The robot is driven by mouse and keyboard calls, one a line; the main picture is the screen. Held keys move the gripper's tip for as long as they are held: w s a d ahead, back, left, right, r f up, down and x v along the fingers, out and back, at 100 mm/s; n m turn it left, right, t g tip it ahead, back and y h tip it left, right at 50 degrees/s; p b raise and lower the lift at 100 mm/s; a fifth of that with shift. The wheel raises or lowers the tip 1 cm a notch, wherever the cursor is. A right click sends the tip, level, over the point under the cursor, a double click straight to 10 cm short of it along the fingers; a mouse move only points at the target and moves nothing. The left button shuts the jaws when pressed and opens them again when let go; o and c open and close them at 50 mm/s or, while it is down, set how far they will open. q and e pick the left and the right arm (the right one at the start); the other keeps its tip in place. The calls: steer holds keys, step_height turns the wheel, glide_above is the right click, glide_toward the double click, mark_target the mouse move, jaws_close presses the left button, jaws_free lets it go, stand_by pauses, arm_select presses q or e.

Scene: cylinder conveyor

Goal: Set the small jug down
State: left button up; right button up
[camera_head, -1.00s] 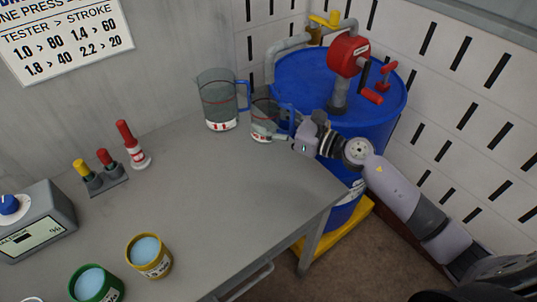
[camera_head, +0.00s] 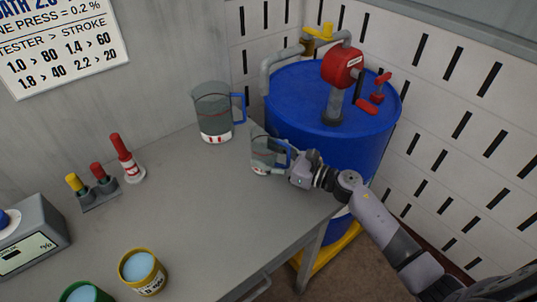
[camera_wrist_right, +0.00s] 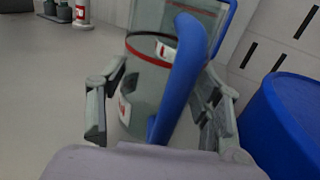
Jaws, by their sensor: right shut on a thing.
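The small jug (camera_head: 264,153) is clear, with a red line, a red-and-white label low down and a blue handle (camera_wrist_right: 180,75). It is near the table's back right edge, upright or nearly so. My right gripper (camera_head: 288,163) is shut on it from the handle side. In the right wrist view its fingers (camera_wrist_right: 160,105) lie on both sides of the jug and handle. I cannot tell whether the jug's base touches the table (camera_head: 200,190). My left gripper is not in view.
A larger clear jug (camera_head: 212,112) with a blue handle stands behind and left of the small jug. A blue drum (camera_head: 335,150) with a red pump is close on the right. Small coloured-handled items, a meter and two tins occupy the table's left. The table's middle is clear.

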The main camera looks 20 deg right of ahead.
steer(key=shift+f, duration=0.1)
steer(key=o, duration=1.2)
steer(key=shift+r, duration=0.2)
steer(key=b+v, duration=0.1)
steer(key=v, duration=0.4)
steer(key=b+v, duration=0.2)
steer(key=v, duration=0.3)
steer(key=shift+s+d+f, duration=0.2)
steer(key=shift+s, duration=0.1)
steer(key=shift+s+d+r, duration=0.15)
steer(key=shift+s+d, duration=0.3)
steer(key=shift+s, duration=0.05)
